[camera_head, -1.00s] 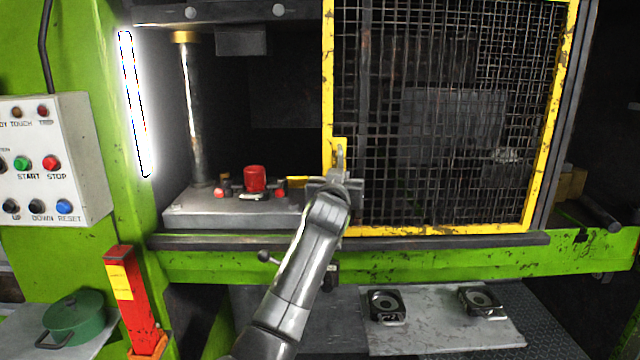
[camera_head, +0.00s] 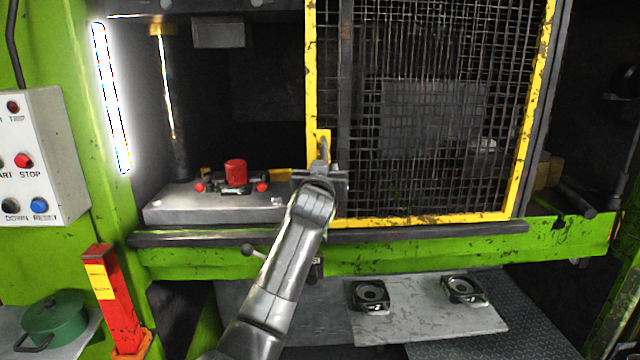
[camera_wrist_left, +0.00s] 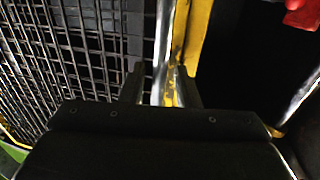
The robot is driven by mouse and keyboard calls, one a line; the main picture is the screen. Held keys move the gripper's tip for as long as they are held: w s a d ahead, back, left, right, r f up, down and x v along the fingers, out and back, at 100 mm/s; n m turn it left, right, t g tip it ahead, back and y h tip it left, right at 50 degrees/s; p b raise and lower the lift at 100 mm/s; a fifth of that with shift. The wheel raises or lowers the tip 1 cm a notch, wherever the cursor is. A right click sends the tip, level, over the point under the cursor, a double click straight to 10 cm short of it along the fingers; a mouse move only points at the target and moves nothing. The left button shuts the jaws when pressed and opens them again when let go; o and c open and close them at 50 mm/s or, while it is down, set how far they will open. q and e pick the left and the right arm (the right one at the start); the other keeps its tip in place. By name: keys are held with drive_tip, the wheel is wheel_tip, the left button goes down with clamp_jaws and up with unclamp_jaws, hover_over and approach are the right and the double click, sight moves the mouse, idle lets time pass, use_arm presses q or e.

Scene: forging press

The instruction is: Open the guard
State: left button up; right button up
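The guard (camera_head: 312,90) is a yellow-framed door of dark wire mesh. It stands across the right part of the press opening, and the left part is uncovered. A short upright handle (camera_head: 323,150) is on its left frame bar. My left gripper (camera_head: 321,166) is at this handle. In the left wrist view, the two fingers (camera_wrist_left: 160,85) stand on either side of the pale handle bar, close to it, and appear shut on it. The exact contact is partly hidden. My right gripper is not in view.
A red cylindrical part (camera_head: 235,171) sits on the press bed (camera_head: 215,209) in the uncovered left part. A control panel (camera_head: 45,160) and a red post (camera_head: 116,300) stand at left. A lower plate (camera_head: 430,325) carries two dark blocks. A dark rail (camera_head: 400,231) runs below the guard.

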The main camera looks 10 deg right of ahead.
use_arm(q)
drive_tip(key=b+v, duration=1.4)
drive_tip(key=v, duration=0.3)
idle(0.3)
